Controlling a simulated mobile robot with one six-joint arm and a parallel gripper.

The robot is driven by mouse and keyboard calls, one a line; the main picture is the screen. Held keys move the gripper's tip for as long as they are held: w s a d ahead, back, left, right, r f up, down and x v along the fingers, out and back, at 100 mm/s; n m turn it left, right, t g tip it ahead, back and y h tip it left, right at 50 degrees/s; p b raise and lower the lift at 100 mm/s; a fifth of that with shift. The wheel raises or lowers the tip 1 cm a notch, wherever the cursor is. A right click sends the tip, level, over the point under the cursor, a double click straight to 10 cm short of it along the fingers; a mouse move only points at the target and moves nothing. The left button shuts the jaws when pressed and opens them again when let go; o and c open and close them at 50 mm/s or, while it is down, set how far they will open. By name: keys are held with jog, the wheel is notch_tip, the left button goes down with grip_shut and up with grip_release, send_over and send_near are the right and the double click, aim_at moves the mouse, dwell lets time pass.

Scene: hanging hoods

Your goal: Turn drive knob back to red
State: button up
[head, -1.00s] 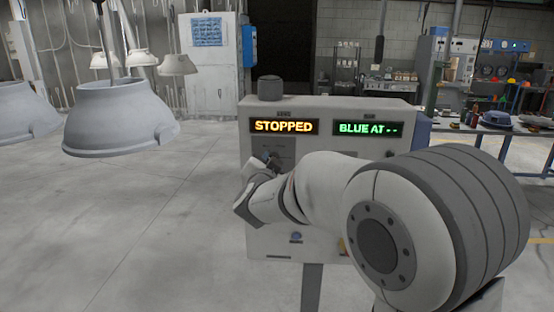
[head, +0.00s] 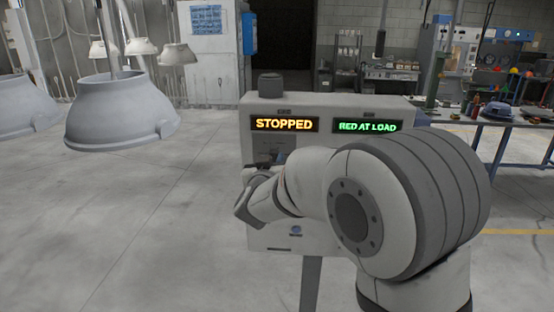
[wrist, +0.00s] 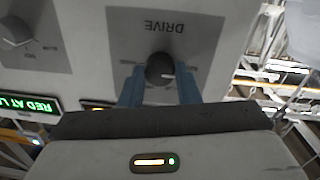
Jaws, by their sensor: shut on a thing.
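The black drive knob (wrist: 160,67) sits on a grey plate marked DRIVE (wrist: 196,30), upside down in the wrist view. My gripper (wrist: 160,78) has its two blue fingers on either side of the knob and is shut on it. The knob's pale mark points right in that view. In the head view my gripper (head: 264,160) is at the control box (head: 350,108), and my arm hides much of the panel. The left display (head: 284,124) reads STOPPED in orange. The right display (head: 367,127) reads RED AT LOAD in green.
A second knob (wrist: 17,32) is on the panel at the wrist view's left. A dark round part (head: 270,84) stands on top of the box. Grey hoods (head: 120,110) hang at the left. A workbench (head: 515,115) stands at the right. Floor at left is clear.

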dwell(0.6)
jog(key=o, duration=1)
jog(key=shift+c, duration=0.2)
jog(key=shift+s, duration=0.15)
jog(key=s+b, duration=0.2)
jog(key=s, duration=0.5)
jog(key=shift+s+a, duration=0.25)
jog(key=shift+a, duration=0.1)
